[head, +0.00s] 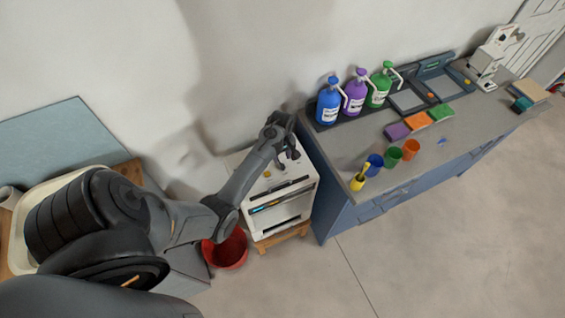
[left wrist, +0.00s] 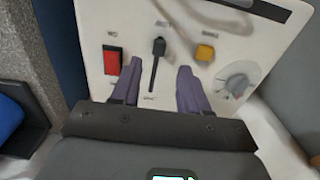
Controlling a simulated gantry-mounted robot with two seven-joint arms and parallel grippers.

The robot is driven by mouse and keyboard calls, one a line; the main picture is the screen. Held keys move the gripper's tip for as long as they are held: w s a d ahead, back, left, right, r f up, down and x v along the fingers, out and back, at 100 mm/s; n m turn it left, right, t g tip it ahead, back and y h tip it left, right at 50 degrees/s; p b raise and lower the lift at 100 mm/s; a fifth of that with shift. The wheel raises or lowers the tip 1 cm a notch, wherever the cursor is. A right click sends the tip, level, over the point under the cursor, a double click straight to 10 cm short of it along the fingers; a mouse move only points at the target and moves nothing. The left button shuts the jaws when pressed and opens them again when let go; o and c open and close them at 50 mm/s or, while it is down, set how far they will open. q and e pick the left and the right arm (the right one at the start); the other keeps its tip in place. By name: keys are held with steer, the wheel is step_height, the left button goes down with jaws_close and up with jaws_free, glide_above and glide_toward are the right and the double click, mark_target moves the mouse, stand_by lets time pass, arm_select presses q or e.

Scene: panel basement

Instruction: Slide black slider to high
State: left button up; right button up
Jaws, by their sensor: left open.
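The black slider (left wrist: 158,47) shows in the left wrist view at the far end of a thin dark slot in a white panel (left wrist: 214,42). Small labels lie at both ends of the slot, too blurred to read. My left gripper (left wrist: 160,66) is open, its two purple-grey fingers on either side of the slot. The slider knob lies just beyond the fingertips, between their lines, and nothing is held. In the head view my left gripper (head: 284,152) hangs over the top of the white machine (head: 303,204), hiding much of its panel. My right gripper is not in view.
Beside the slider are a red switch (left wrist: 112,60), a yellow button (left wrist: 205,53) and a grey knob (left wrist: 237,85). A grey counter (head: 350,150) with bottles and cups stands right of the machine. A red bucket (head: 226,250) stands at its lower left.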

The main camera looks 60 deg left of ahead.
mark_target(282, 164)
arm_select(q)
steer(key=shift+w+f+b, duration=0.1)
steer(key=shift+f+b, duration=0.2)
steer(key=shift+f, duration=2.45)
steer(key=shift+c, duration=0.4)
jaws_close()
steer(key=shift+a, duration=0.1)
